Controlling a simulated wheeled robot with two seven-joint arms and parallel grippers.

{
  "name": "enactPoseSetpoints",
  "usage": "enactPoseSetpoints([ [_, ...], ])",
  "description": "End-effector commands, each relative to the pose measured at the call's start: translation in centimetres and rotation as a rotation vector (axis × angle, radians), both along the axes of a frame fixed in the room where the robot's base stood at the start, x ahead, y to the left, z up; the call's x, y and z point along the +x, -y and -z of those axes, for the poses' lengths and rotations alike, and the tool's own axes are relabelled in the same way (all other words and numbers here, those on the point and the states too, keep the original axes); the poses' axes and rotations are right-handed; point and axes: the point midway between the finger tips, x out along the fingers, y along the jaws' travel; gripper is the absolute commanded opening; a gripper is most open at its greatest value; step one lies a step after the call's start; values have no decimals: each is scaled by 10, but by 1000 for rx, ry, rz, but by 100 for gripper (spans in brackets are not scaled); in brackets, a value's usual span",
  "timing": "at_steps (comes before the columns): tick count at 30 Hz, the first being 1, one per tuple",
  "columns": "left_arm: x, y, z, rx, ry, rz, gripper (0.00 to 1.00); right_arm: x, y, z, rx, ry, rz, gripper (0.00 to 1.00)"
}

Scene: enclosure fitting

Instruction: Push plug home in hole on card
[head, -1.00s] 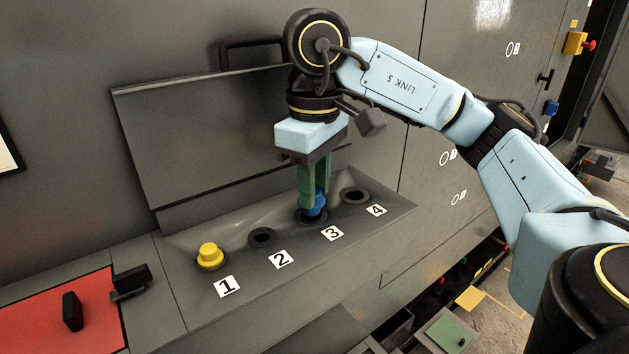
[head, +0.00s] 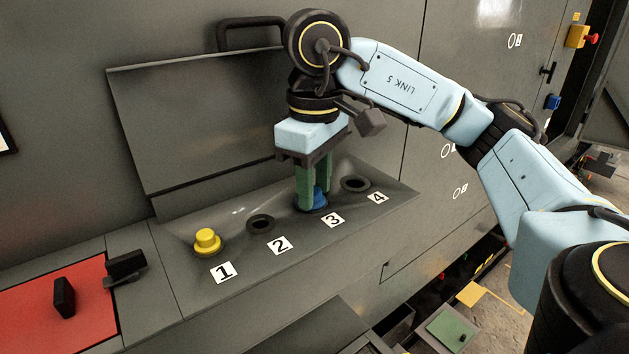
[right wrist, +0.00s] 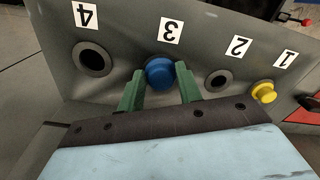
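The blue plug (head: 319,197) sits in the hole above label 3 (head: 332,220); its lower part is hidden. The plug (right wrist: 160,74) also shows in the right wrist view, in front of label 3. My right gripper (head: 315,200) points down over hole 3, its green fingers apart on either side of the plug. In the right wrist view the fingertips (right wrist: 160,78) flank the plug closely; contact is unclear. A yellow plug (head: 207,241) stands in hole 1. Hole 2 (head: 260,224) and hole 4 (head: 355,185) are empty. My left gripper is out of view.
The sloped grey panel (head: 290,262) carries the holes, with a raised flap (head: 190,130) behind it. A red plate (head: 35,315) with black handles lies at left. A card edge (head: 6,140) shows on the left wall, unreadable.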

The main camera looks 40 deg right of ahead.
Motion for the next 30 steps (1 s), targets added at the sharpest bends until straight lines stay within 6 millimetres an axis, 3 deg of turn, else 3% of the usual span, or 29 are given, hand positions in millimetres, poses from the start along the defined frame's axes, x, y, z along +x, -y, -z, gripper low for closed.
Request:
enactPoseSetpoints([
  [4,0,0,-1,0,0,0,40,0,0,-1,0,0,0,53],
  [14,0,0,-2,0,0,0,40,0,0,-4,0,1,0,53],
  [20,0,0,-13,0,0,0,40,0,0,-29,0,5,1,53],
  [30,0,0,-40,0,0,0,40,0,0,-93,0,5,1,53],
])
